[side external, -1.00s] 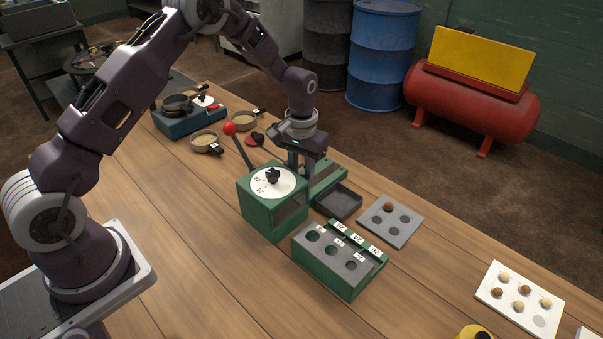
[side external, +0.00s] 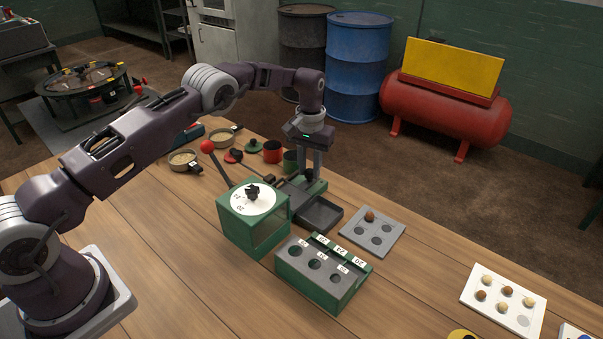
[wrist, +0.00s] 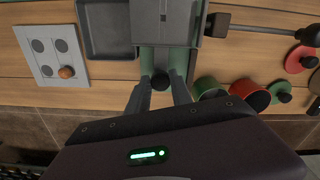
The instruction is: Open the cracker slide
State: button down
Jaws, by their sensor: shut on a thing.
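The cracker slide shows in the wrist view as a grey plate (wrist: 165,22) on a green base (wrist: 148,60), with a dark round knob (wrist: 160,82) at its near end. My gripper (wrist: 160,80) has one finger on each side of this knob and is shut on it. In the side view, my gripper (side external: 312,178) points straight down at the far end of the low green base, behind the green box (side external: 252,232) with the white dial. The fingers hide the knob in the side view.
A dark tray (side external: 320,215) lies right beside the base. A grey plate (side external: 372,228) with one nut, a green rack (side external: 322,275) and a white nut plate (side external: 503,300) stand to the right. A red-balled lever (side external: 207,146), pans and cups (side external: 272,151) stand to the left.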

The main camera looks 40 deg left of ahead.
jog(key=shift+w+a, duration=0.1)
jog(key=c, duration=1.1)
grip_release()
jog(key=shift+c, duration=0.2)
notch_tip(320, 180, up, 7)
jog(key=shift+r, duration=0.1)
